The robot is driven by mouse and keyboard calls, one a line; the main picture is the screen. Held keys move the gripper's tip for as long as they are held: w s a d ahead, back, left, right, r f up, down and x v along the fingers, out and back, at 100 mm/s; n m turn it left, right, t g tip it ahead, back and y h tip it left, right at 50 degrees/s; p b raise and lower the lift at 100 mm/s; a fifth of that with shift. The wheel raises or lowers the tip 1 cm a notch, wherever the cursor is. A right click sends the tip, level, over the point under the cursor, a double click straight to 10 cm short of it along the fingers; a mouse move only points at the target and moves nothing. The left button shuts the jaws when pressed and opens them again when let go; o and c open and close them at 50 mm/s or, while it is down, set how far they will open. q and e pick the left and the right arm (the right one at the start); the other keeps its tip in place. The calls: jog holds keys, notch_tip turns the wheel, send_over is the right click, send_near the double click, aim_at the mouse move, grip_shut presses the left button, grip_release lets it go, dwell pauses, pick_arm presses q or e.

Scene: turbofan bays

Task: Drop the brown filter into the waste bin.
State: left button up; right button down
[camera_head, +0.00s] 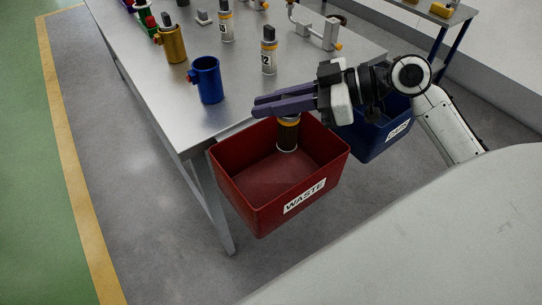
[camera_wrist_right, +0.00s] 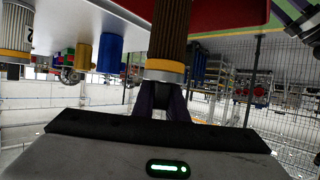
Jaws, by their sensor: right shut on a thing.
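The brown filter (camera_head: 288,136) hangs upright from my right gripper (camera_head: 258,106), a dark pleated cylinder with a light cap and yellow band at its top. The gripper is shut on the cap. In the right wrist view the filter (camera_wrist_right: 170,35) shows brown pleats and fills the upper middle. The red waste bin (camera_head: 270,214), labelled WASTE, is under the gripper. The filter is over the bin's opening towards its back side; its lower end appears at or below the rim, apart from the floor. My left gripper is not in view.
A metal table (camera_head: 140,72) stands behind the bin. It holds a blue cup (camera_head: 208,80), a gold cup (camera_head: 172,44), a 02 canister (camera_head: 268,52) and another canister (camera_head: 225,22). A blue bin (camera_head: 372,140) stands right of the waste bin.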

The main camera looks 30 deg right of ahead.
jog(key=f+b, duration=0.1)
jog(key=f, duration=0.1)
jog(key=f+b, duration=0.1)
jog(key=b, duration=0.1)
jog(key=f+b, duration=0.1)
jog(key=f, duration=0.1)
jog(key=shift+s+f, duration=0.3)
jog(key=c, duration=1.7)
grip_release()
pick_arm(q)
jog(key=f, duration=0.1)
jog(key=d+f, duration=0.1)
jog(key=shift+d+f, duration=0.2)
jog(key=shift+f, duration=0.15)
jog(key=shift+b, duration=0.3)
